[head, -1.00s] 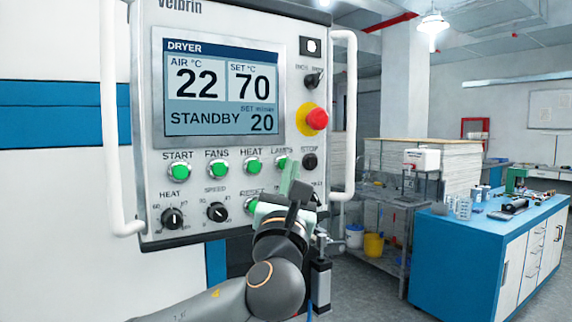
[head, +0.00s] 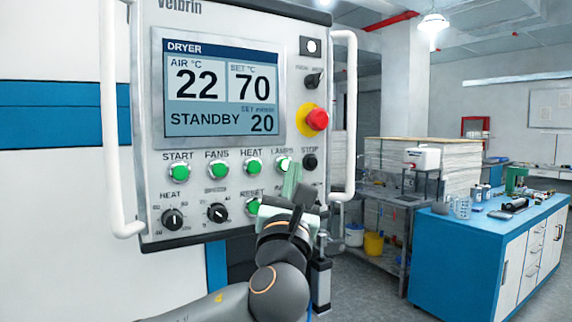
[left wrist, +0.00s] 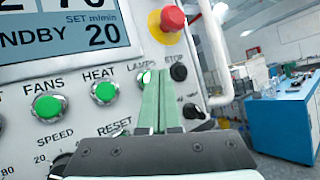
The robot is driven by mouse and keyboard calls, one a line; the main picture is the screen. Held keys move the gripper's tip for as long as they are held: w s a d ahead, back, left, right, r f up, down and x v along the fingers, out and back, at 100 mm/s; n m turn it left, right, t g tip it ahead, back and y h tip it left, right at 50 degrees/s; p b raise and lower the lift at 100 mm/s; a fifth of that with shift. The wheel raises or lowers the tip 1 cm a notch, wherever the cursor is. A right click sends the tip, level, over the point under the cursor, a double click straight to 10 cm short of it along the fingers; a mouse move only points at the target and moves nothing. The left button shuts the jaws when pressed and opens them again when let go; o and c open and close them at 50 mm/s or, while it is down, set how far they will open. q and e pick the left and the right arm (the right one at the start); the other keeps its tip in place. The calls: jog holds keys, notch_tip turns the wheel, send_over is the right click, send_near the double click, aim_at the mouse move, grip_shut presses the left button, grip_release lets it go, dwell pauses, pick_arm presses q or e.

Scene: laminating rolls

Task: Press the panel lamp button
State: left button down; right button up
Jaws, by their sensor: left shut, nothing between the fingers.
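The lamp button is the green one under the LAMPS label (head: 284,164), at the right end of the green row on the dryer panel (head: 232,228). It shows lit, and in the left wrist view part of it (left wrist: 146,78) shows just beyond the fingertips. My left gripper (head: 291,168) is shut and empty, its pale green fingers pointing up at the panel just below and right of that button. In the left wrist view the closed fingers (left wrist: 159,74) overlap the button's right side. I cannot tell whether they touch it. My right gripper is not in view.
The black STOP button (head: 310,162) is close to the right of the fingers, with the red emergency knob (head: 317,120) above. White handle bars (head: 343,115) flank the panel. The screen (head: 222,88) reads STANDBY. A blue workbench (head: 450,265) stands farther right.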

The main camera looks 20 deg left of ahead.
pick_arm(q)
jog(key=shift+s+d, duration=0.2)
jog(key=shift+d, duration=0.05)
jog(key=s+d, duration=0.1)
jog(key=d, duration=0.1)
jog(key=s+d, duration=0.1)
jog(key=s, duration=0.1)
jog(key=shift+d+p, duration=0.3)
jog(key=shift+d, duration=0.1)
dwell(0.7)
